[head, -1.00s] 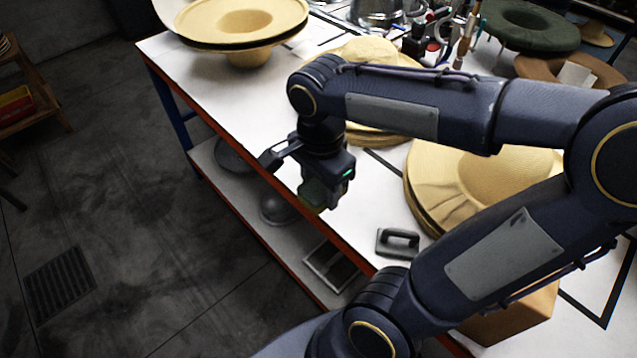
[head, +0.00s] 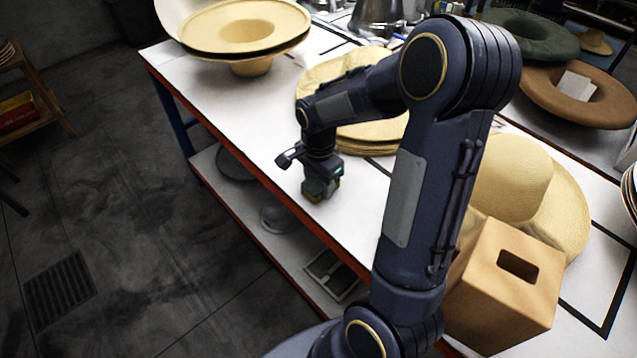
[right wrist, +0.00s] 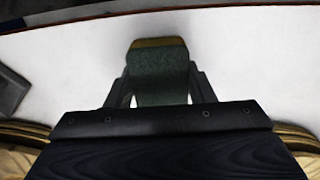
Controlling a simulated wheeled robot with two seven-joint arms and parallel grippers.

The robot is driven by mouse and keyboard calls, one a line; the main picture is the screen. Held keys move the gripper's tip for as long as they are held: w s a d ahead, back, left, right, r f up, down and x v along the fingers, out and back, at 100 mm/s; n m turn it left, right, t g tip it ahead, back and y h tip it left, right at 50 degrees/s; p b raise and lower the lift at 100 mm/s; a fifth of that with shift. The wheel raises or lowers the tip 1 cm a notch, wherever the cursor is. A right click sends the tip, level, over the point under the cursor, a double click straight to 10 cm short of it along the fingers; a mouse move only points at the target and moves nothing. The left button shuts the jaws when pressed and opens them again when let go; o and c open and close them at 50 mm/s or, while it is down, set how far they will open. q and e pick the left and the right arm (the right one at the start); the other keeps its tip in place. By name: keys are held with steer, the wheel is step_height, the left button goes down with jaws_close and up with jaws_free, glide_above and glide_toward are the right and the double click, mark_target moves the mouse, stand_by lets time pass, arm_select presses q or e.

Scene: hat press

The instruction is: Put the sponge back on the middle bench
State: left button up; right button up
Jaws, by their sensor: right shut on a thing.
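My right gripper (head: 321,184) is shut on the sponge (head: 315,192), over the front part of the white bench (head: 240,128) with the red-orange edge. The right wrist view shows the sponge (right wrist: 158,75) as a dark green block with a yellow-brown end, between the two fingers (right wrist: 160,88). The bench's white top (right wrist: 255,60) lies under it. The sponge is low over the bench top; I cannot tell whether it touches. My left gripper is not in view.
Straw hats (head: 370,130) are stacked behind my right gripper, and more (head: 545,200) lie to the right. A brown box (head: 505,285) stands at the front right. A grey object (right wrist: 10,90) shows at the left of the right wrist view. Bare bench lies left of the gripper.

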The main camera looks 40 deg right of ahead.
steer(key=shift+f, duration=0.25)
steer(key=shift+f, duration=0.2)
steer(key=o, duration=0.9)
steer(key=shift+r, duration=0.15)
